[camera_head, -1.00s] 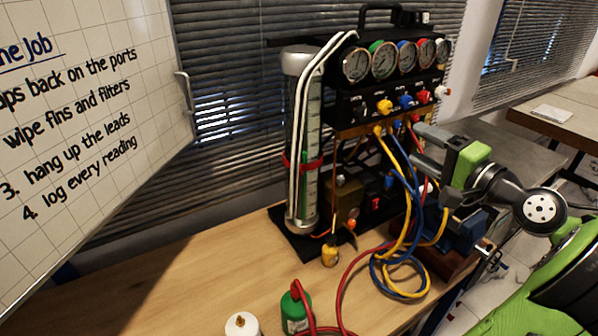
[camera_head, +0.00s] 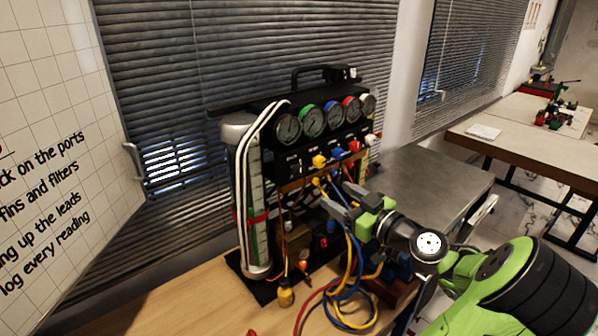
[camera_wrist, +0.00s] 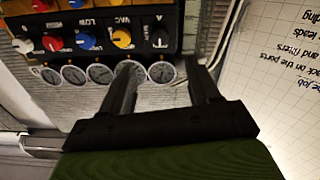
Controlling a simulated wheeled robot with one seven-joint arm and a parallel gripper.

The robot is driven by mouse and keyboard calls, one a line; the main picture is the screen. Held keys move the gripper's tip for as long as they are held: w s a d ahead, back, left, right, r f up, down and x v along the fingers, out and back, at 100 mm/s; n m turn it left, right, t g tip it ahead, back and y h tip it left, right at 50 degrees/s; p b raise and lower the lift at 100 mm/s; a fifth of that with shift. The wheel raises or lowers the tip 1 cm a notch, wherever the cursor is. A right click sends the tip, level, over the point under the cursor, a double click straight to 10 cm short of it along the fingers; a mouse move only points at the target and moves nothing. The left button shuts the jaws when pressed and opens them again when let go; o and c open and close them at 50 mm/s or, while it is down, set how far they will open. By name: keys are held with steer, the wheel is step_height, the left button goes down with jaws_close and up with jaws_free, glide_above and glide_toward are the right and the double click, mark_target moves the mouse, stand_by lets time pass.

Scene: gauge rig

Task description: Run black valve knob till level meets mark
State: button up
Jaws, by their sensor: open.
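The gauge rig (camera_head: 300,125) stands on the bench with a row of coloured knobs under its dials. The black valve knob (camera_wrist: 160,39) is at the right end of the row in the wrist view, beyond and between my fingertips, not touched. In the head view it is hard to make out on the dark panel. The clear sight cylinder (camera_head: 239,155) stands upright left of the rig. A red band (camera_head: 257,218) circles it, with green (camera_head: 253,242) showing below; the exact level is unclear. My gripper (camera_head: 337,197) is open and empty, in front of the rig below the knobs.
Yellow (camera_head: 319,161), blue (camera_head: 337,153) and red (camera_head: 354,146) knobs sit close together. Yellow, blue and red hoses (camera_head: 352,285) hang and loop near my gripper. A whiteboard (camera_head: 55,150) stands at the left. A grey-topped surface (camera_head: 425,185) lies right of the rig.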

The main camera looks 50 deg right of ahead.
mark_target(301, 173)
steer(key=p+x, duration=0.2)
steer(key=x, duration=1.1)
steer(key=shift+s, duration=0.1)
steer(key=shift+s, duration=0.1)
steer(key=c, duration=1)
steer(key=shift+c, duration=0.2)
